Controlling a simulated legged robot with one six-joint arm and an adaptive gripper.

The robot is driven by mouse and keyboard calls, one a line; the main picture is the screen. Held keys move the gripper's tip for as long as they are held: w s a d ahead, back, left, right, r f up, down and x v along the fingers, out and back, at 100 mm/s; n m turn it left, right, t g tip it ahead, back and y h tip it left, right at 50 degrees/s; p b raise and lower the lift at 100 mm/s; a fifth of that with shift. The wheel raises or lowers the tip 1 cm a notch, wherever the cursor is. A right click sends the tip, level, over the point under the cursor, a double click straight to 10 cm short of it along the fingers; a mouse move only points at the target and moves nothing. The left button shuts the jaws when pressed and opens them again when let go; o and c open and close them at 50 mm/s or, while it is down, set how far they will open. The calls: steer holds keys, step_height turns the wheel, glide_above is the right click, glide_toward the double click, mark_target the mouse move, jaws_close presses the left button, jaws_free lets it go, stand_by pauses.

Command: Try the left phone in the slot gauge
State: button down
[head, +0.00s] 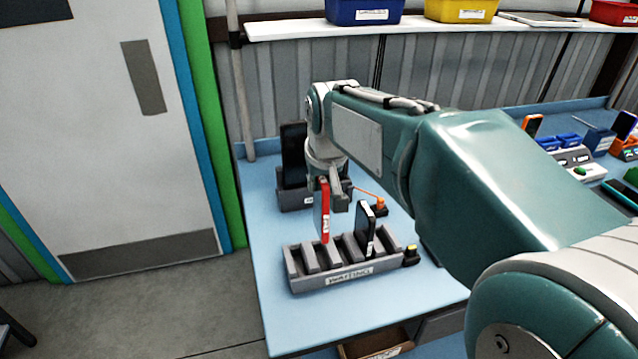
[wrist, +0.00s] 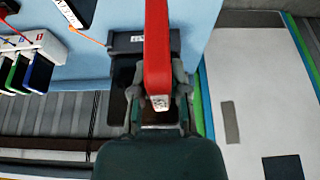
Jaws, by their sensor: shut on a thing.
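My gripper (head: 332,188) is shut on a red phone (head: 323,212), held upright with its lower end at the left part of the grey slotted rack (head: 346,277). I cannot tell whether that end is inside a slot or just above it. In the wrist view the red phone (wrist: 157,45) lies between the fingers of my gripper (wrist: 158,97). A black phone (head: 366,232) stands in a right slot of the rack, apart from the red one. Behind is a grey block (head: 290,201) with a tall dark panel (head: 293,152); I cannot tell if it is the slot gauge.
A small orange-tipped item (head: 379,205) stands behind the rack, and a small black piece with yellow (head: 411,254) is at its right end. The blue bench (head: 300,330) is clear in front. Bins (head: 362,12) stand on a shelf above. My arm hides the bench's middle.

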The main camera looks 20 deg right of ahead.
steer(key=shift+r, duration=0.5)
stand_by(0.3)
steer(key=shift+r, duration=2.5)
